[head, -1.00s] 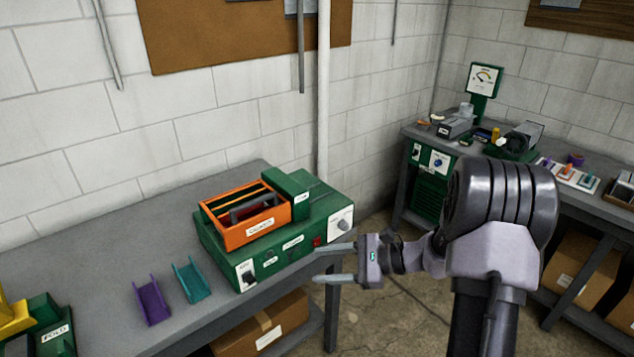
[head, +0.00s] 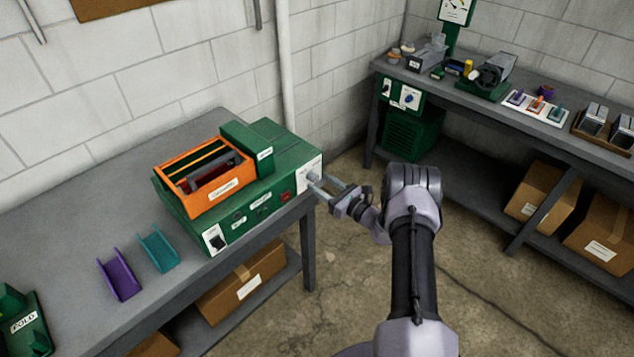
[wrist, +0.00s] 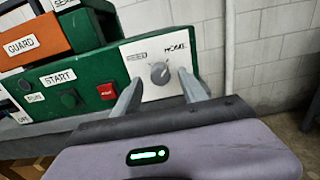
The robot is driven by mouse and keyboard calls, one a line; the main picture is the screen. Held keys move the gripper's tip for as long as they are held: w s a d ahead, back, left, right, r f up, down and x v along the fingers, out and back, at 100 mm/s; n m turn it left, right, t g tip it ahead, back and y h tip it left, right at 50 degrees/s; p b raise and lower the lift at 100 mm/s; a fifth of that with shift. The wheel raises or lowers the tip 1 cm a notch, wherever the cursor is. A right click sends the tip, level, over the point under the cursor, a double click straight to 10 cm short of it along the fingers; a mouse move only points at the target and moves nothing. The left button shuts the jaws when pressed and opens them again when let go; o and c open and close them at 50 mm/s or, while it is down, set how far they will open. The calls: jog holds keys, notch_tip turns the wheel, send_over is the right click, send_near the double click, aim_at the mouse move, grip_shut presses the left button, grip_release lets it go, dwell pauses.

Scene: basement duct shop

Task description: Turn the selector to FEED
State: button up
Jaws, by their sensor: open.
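The selector is a grey round knob (wrist: 160,73) on a white plate (wrist: 150,90) at the right end of the green machine's front. In the wrist view the plate has a word at upper left that looks like FEED and one at upper right that looks like HOME. The knob's pointer direction is too small to tell surely. My gripper (wrist: 160,90) is open, with one finger on each side of the knob. In the head view my gripper (head: 318,186) reaches the knob (head: 312,176) from the right; I cannot tell whether the fingers touch it.
The green machine (head: 240,224) carries an orange guard (head: 187,206), a START button (wrist: 69,99) and a red switch (wrist: 106,91). Purple (head: 119,279) and teal (head: 158,252) channels lie on the left bench. Another bench (head: 450,95) stands at right, with open floor between.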

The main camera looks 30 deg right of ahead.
jog(key=shift+x, duration=1.15)
jog(key=shift+c, duration=0.4)
grip_shut()
